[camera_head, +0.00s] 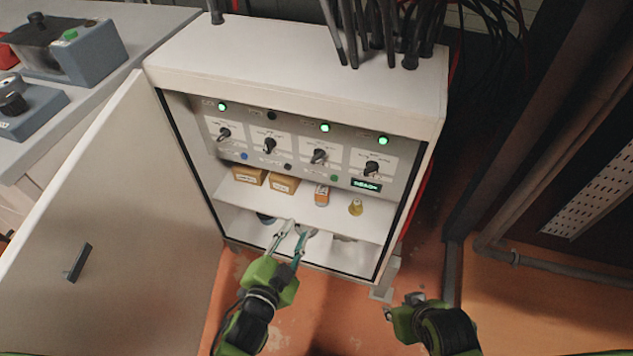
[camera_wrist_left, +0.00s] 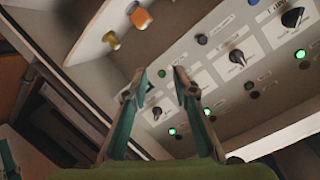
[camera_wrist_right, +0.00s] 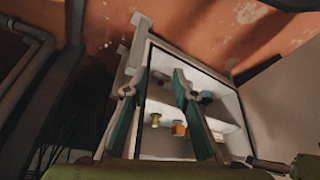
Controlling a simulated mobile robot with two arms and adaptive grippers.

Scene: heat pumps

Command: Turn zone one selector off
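The control panel (camera_head: 295,146) inside the open white cabinet carries a row of several black selector knobs. The labels are too small to read, so I cannot tell which is zone one. The leftmost selector (camera_head: 223,134) has a lit green lamp (camera_head: 222,106) above it; the second selector (camera_head: 270,145) has a dark lamp (camera_head: 271,115). The third selector (camera_head: 319,156) and rightmost selector (camera_head: 371,167) have lit green lamps. My left gripper (camera_head: 290,229) is open and empty, below the panel at the shelves. My right gripper (camera_head: 400,307) is open and empty, outside the cabinet at lower right.
The cabinet door (camera_head: 125,225) stands open on the left. Small boxes (camera_head: 284,184), an orange item (camera_head: 321,194) and a yellow item (camera_head: 355,207) stand on the shelf (camera_head: 290,205) under the panel. Cables rise from the cabinet top. Pipes run at right.

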